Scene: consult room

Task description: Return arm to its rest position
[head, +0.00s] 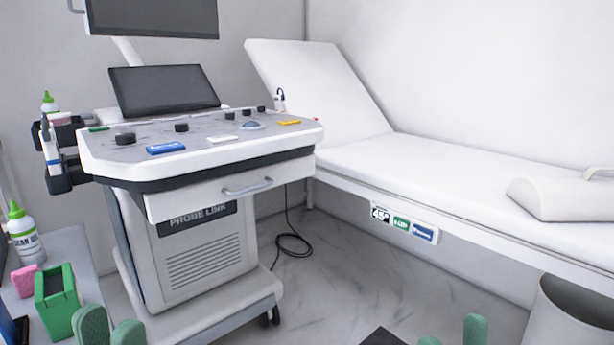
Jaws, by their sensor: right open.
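My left gripper (110,330) shows at the bottom left of the head view as two green fingertips side by side. Whether there is a gap between them is unclear, and the rest of that arm is out of frame. My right gripper (452,337) shows at the bottom right as two green fingertips with a clear gap between them. It is open, with nothing seen between the fingers. Its arm is also out of frame. Both grippers are low in the picture, in front of the ultrasound cart (200,255) and apart from it.
A side surface at left holds a green box (57,300), a pink block (25,281) and a green-capped bottle (24,237). A white exam bed (430,170) with a bolster (567,198) runs along the right. A grey bin (570,312) stands below it. Floor (340,285) is open mid-picture.

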